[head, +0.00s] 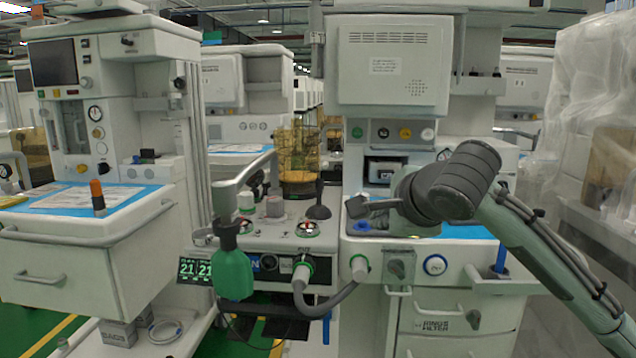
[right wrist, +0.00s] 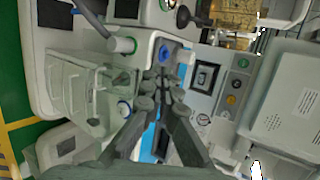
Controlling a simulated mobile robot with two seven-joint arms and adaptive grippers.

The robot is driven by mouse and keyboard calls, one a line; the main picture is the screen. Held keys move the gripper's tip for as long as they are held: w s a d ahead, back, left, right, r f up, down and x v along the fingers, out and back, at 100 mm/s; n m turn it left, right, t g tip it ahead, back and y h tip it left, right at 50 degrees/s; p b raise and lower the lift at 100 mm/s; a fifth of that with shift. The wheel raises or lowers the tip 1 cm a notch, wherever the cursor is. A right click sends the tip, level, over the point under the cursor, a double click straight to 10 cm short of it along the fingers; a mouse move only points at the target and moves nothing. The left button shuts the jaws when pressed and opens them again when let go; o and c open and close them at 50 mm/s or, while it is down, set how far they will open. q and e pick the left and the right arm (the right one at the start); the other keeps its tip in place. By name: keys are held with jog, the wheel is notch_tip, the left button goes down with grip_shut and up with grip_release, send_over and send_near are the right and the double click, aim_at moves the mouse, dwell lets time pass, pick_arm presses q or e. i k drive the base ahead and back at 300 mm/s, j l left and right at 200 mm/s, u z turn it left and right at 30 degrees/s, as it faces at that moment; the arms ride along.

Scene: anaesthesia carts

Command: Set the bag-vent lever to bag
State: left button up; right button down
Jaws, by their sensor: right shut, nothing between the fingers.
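A green breathing bag (head: 233,275) hangs from a grey bent arm. My left gripper is not in view.
A grey hose (head: 335,305) joins the white ports below the worktop. A black-knobbed stalk (head: 318,208) stands left of my right gripper. Drawers (head: 440,318) lie under the panel. Another cart (head: 85,240) stands left; plastic-wrapped equipment (head: 590,110) stands right. The space before the panel looks clear.

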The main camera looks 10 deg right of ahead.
aim_at(319, 183)
jog(key=i, duration=0.85)
